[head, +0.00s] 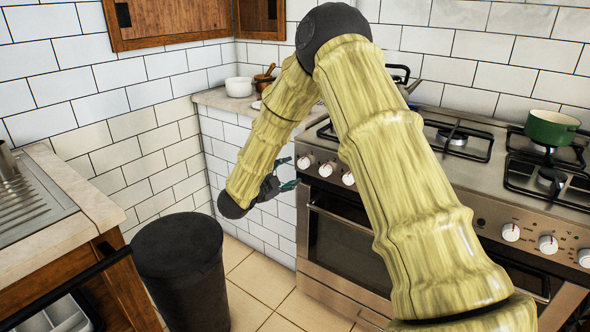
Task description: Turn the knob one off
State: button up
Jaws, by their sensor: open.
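The stove front has a row of white knobs with red marks. Three knobs show at the left end of the panel: the leftmost knob (304,162), a second knob (326,169) and a third knob (348,179). At the right end are another knob (511,232), one beside it (548,244) and one at the picture edge (585,257). I cannot tell which is knob one. My gripper (287,173) is open and empty, just left of the leftmost knob and seemingly apart from it. My arm hides the middle of the panel.
A green pot (552,128) sits on the right rear of the stove (471,162). A black bin (181,272) stands on the floor below my arm. A wooden counter with a sink (30,205) is at left. White bowls (239,87) stand on the back counter.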

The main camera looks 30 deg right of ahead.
jog(key=shift+v, duration=2.6)
jog(key=shift+f, duration=0.15)
jog(key=s+a+f+n+t+y, duration=0.1)
jog(key=s+a+f+n+y, duration=0.2)
jog(key=f, duration=0.5)
jog(key=s+a+f+n+t+y, duration=0.1)
jog(key=s+a+f+n+y, duration=0.1)
jog(key=f+n, duration=0.45)
jog(key=s+a+f+n+t+y, duration=0.2)
jog(key=s+f+n+y, duration=0.1)
jog(key=f, duration=0.6)
jog(key=s+a+f+n+g+y, duration=0.2)
jog(key=s+a+f+n+y, duration=0.15)
jog(key=s+f, duration=0.45)
jog(key=s+a+f+n+g+y, duration=0.2)
jog(key=s+a+f+n+g, duration=0.15)
jog(key=s+f, duration=0.55)
jog(key=s+a+f+n+g+y, duration=0.1)
jog(key=s+n+g, duration=0.15)
jog(key=s, duration=0.95)
jog(key=s+a+n+g+y, duration=0.2)
jog(key=s+n, duration=0.1)
jog(key=s, duration=0.9)
notch_tip(320, 180, up, 21)
jog(key=p, duration=2.1)
jog(key=shift+w+f, duration=0.25)
